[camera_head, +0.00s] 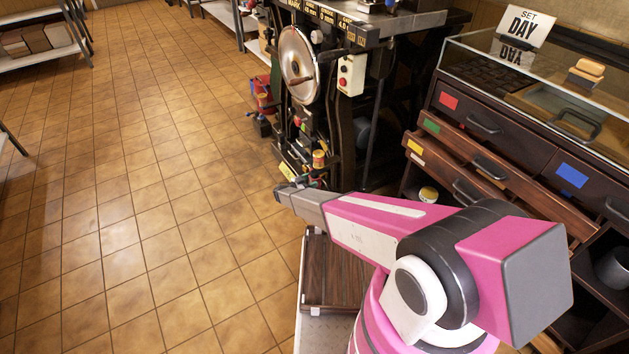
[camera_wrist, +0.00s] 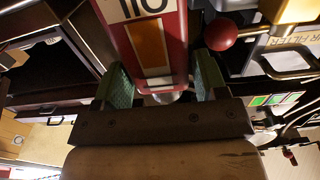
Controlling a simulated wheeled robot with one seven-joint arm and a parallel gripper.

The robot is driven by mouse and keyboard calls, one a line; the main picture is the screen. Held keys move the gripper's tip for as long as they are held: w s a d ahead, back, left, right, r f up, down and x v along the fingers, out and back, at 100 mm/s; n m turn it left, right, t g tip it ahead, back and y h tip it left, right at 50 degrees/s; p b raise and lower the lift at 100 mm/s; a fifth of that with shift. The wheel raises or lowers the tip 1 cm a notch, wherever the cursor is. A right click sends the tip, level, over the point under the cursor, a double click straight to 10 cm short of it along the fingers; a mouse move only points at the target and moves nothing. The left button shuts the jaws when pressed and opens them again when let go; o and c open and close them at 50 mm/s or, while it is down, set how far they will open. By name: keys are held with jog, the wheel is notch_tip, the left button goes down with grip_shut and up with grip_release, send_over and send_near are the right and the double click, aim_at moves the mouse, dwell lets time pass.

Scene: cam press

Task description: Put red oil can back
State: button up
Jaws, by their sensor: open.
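A red oil can (camera_wrist: 176,48) fills the upper middle of the wrist view, with dark lettering on a pale label and an orange-and-white panel. My gripper (camera_wrist: 160,80) is open, with one green-padded finger on each side of the can. The can stands between the fingers, very close to both; I cannot tell whether either pad touches it. In the head view my gripper (camera_head: 287,190) is at the end of my pink arm, in front of the lower part of the press. I cannot clearly make out the can there.
The press (camera_head: 345,45) with its handwheel (camera_head: 298,64) stands beyond my gripper. In the wrist view a red ball knob (camera_wrist: 222,35) is close right of the can. A drawer cabinet (camera_head: 480,130) stands right. A slatted wooden tray (camera_head: 335,270) lies below my arm. Floor at left is clear.

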jog(key=v, duration=0.9)
jog(key=shift+s+a, duration=0.1)
dwell(1.1)
